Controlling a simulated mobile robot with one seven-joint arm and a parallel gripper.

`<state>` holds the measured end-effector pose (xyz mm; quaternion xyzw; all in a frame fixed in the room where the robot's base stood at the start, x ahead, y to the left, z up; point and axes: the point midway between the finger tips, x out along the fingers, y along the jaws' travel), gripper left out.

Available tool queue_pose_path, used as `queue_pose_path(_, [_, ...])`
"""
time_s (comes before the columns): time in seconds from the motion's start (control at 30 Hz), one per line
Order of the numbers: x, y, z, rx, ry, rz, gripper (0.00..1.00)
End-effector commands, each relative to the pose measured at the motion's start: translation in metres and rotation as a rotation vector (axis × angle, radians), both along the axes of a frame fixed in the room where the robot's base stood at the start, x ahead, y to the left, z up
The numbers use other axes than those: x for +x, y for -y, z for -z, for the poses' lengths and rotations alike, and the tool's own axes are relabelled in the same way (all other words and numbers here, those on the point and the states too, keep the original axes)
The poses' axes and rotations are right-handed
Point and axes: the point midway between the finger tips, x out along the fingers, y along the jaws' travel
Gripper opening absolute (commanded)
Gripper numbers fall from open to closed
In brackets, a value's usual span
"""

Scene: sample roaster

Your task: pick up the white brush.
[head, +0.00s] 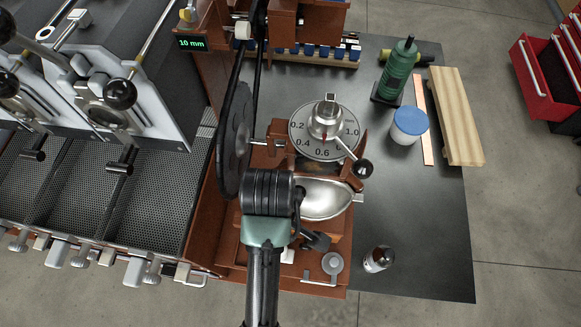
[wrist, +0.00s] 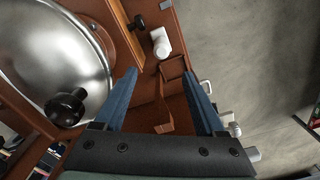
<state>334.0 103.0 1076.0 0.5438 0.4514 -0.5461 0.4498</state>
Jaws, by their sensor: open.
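I cannot surely pick out a white brush in either view. A small white piece with a rounded end (wrist: 161,43) lies just beyond my fingertips in the wrist view, and I cannot tell whether it is the brush. My gripper (wrist: 160,75) is open, its two blue fingers wide apart, over the reddish-brown base of the roaster. Nothing is between the fingertips; a brown bracket (wrist: 172,70) shows behind the gap. In the head view my arm covers part of the base, and the fingertips are hidden. A small white patch (head: 288,256) shows beside the arm there.
A shiny metal bowl (wrist: 60,50) with a black knob (wrist: 66,105) is close on the left. A numbered dial (head: 300,128) stands behind. A small bottle (head: 379,259), a blue-lidded jar (head: 408,125) and a green bottle (head: 398,75) stand on the dark table (head: 420,230), which has free room.

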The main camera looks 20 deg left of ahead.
Motion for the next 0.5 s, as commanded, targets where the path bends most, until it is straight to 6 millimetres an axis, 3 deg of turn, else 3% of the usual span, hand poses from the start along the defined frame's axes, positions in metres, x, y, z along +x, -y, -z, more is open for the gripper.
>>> queue_pose_path(0.3, [-0.002,0.001,0.051,-0.002,-0.005,0.002,0.72])
queue_pose_path(0.5, [0.000,0.001,0.074,-0.001,-0.001,0.002,0.72])
